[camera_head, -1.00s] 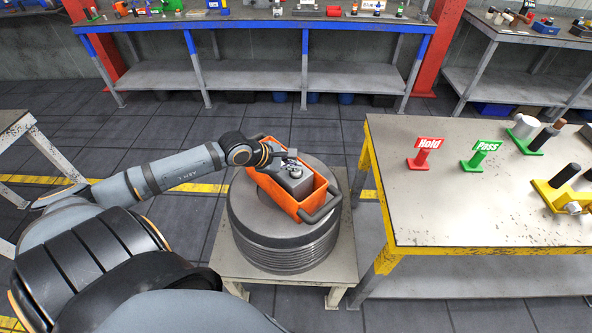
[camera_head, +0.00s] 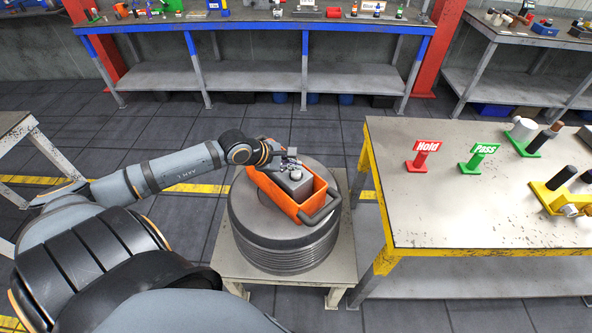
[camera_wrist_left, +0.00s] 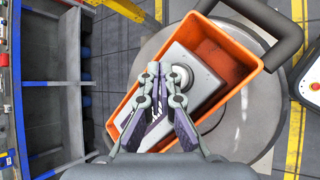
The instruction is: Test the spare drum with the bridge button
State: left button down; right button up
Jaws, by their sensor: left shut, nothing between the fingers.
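The spare drum (camera_head: 285,240) is a wide grey ribbed cylinder on a low stand. An orange tray (camera_head: 272,193) with dark handles sits on top of it and holds a grey box (camera_head: 297,188). In the left wrist view the box (camera_wrist_left: 207,82) has a round silver button (camera_wrist_left: 181,78) on its face; I take it as the bridge button. My left gripper (camera_head: 292,160) is over the tray. In the wrist view its fingertips (camera_wrist_left: 160,70) are together, empty, just beside the button; contact cannot be told. My right gripper is out of view.
A yellow-edged table (camera_head: 480,215) stands at the right, with a red Hold sign (camera_head: 428,146), a green Pass sign (camera_head: 484,150) and several fixtures. A blue-edged bench (camera_head: 260,27) is at the back. Floor between is clear.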

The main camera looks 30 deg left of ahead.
aim_at(293, 173)
pick_arm(q)
notch_tip(293, 173, up, 5)
jog(key=p, duration=0.4)
jog(key=shift+r+p, duration=0.1)
jog(key=shift+p, duration=0.25)
dwell(0.7)
